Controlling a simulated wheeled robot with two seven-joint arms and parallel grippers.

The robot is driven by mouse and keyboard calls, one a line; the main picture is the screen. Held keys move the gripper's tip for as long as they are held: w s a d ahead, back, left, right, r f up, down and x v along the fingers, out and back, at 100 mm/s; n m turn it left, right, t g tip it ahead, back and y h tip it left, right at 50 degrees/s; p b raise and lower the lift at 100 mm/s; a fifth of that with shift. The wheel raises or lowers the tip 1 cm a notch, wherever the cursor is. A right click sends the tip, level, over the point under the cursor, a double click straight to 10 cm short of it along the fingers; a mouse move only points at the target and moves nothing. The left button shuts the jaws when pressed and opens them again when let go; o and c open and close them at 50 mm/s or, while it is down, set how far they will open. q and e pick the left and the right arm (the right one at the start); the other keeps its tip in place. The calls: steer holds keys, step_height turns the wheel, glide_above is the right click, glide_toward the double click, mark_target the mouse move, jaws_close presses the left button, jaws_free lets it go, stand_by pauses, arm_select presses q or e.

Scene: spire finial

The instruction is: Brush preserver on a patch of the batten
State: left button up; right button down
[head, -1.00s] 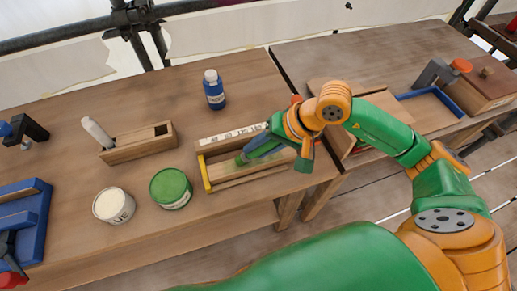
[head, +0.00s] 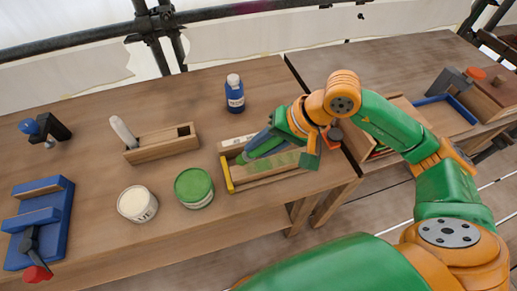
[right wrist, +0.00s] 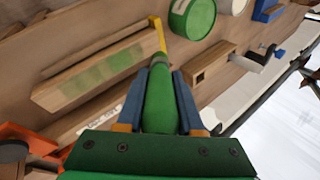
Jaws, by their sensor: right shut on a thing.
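The wooden batten (head: 262,171) lies in a shallow wooden holder with a yellow end stop (head: 227,178). Green patches show along its upper face in the head view and on the batten (right wrist: 95,75) in the right wrist view. My right gripper (head: 258,145) is shut on the thick green handle of a brush (right wrist: 160,103). The brush points toward the yellow stop, with a grey band at its far end; its bristles are hard to make out. It is over the back edge of the holder. A green tin (head: 194,187) stands left of the holder. My left gripper is out of view.
A cream tin (head: 137,203) stands left of the green one. A blue bottle (head: 235,95) stands behind. A wooden block (head: 165,143) with a pale-handled tool, and a blue vise (head: 40,222), are further left. A gap separates the second bench at right.

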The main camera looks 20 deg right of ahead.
steer(key=shift+a+r+p, duration=0.1)
steer(key=shift+r+p, duration=0.9)
steer(key=shift+r, duration=1.15)
steer(key=shift+f+b, duration=0.45)
steer(key=shift+b, duration=0.35)
steer(key=shift+r, duration=0.1)
steer(key=shift+s, duration=0.1)
